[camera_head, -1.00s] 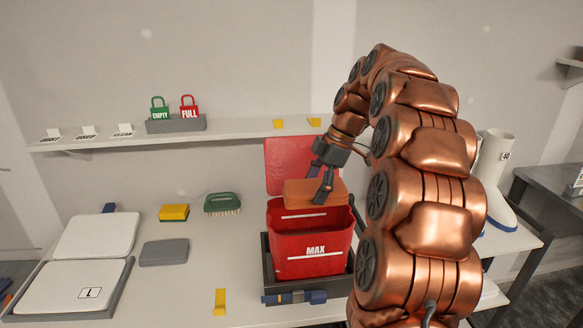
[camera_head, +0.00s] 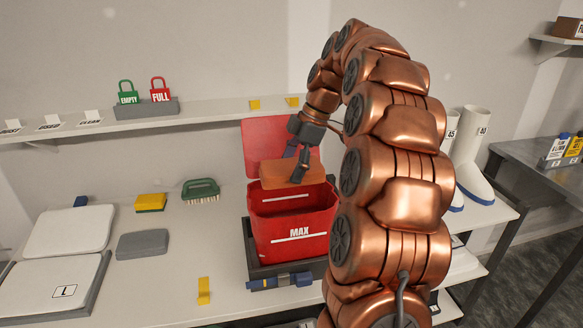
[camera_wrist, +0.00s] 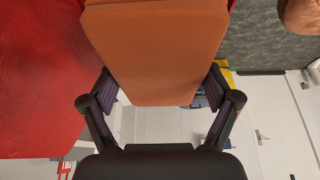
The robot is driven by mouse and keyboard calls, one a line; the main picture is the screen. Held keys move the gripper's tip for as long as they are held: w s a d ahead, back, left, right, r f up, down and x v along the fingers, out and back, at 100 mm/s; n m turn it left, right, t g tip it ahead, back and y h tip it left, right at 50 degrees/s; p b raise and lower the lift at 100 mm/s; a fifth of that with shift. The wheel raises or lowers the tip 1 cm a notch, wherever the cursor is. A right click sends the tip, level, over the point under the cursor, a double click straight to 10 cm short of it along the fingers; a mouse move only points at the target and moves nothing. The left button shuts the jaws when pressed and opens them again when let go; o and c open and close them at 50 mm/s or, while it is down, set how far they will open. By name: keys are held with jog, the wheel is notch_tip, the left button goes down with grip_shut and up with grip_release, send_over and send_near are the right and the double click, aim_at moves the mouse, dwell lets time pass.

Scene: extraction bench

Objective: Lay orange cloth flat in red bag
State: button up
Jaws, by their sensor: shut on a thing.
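The orange cloth (camera_head: 284,175) is a folded, flat block, held roughly level above the mouth of the red bag (camera_head: 292,232), towards its back. The bag stands open and upright, marked MAX, with its red lid (camera_head: 268,146) raised behind. My gripper (camera_head: 298,165) is shut on the cloth from above. In the wrist view the cloth (camera_wrist: 155,50) fills the top middle between the two fingers (camera_wrist: 160,105). I cannot tell whether the cloth touches the bag's rim. The bag's floor is hidden.
The bag stands in a dark tray (camera_head: 262,270) with a blue-ended tool (camera_head: 281,282) at its front. A green brush (camera_head: 200,188), yellow sponge (camera_head: 150,202), grey pad (camera_head: 142,244) and yellow tag (camera_head: 204,290) lie to the left. A shelf (camera_head: 210,113) runs behind.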

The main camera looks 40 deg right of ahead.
notch_tip(320, 180, down, 8)
jog(key=b, duration=0.6)
jog(key=shift+b, duration=0.3)
jog(key=o, duration=0.9)
